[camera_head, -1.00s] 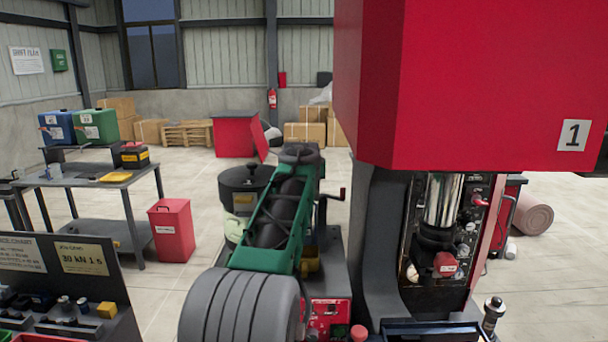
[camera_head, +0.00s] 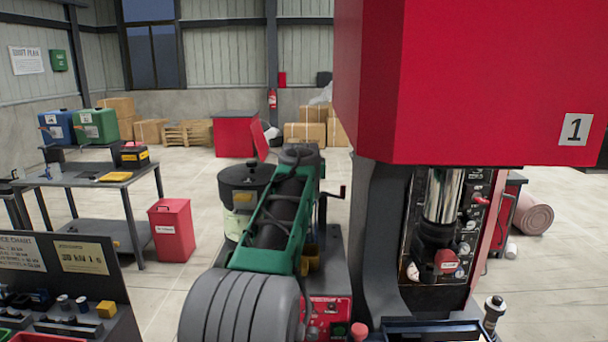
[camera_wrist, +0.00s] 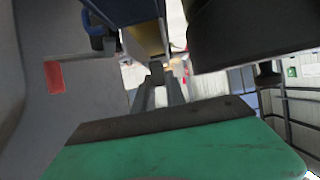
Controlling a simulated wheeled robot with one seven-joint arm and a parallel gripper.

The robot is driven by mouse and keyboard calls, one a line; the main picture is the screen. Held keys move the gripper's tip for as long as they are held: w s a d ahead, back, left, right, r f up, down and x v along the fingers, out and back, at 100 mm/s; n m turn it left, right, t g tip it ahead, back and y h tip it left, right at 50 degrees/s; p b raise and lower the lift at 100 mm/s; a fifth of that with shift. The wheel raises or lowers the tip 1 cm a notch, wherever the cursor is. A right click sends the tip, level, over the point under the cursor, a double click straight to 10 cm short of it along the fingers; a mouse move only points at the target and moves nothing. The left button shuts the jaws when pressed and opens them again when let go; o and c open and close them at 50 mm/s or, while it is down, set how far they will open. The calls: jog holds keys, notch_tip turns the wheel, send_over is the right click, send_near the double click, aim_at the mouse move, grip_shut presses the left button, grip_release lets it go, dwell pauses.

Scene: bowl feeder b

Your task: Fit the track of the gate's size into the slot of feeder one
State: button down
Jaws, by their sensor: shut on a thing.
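In the wrist view my gripper (camera_wrist: 157,76) reaches away from the camera as two grey fingers. They close on a small dark piece (camera_wrist: 156,67), which I take to be the held track; its shape and size are too small to tell. My gripper's fingers cannot be made out in the head view. The big red machine (camera_head: 480,80) with the plate marked 1 (camera_head: 576,129) stands at the right and appears to be feeder one. Its slot and the gate cannot be made out. In the wrist view a grey surface with a red patch (camera_wrist: 53,77) lies left of the fingers.
A dark rounded body (camera_wrist: 250,30) fills the wrist view's upper right. A dark rack (camera_head: 75,318) with small parts is lower left. Open floor lies behind.

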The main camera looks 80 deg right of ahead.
jog(key=shift+f+b, duration=0.95)
jog(key=shift+f, duration=0.2)
jog(key=c, duration=1.3)
grip_release()
jog(key=b+v, duration=0.2)
jog(key=v, duration=0.5)
jog(key=shift+a+b, duration=0.3)
jog(key=shift+a, duration=0.05)
jog(key=shift+a+r, duration=0.1)
jog(key=shift+r, duration=0.05)
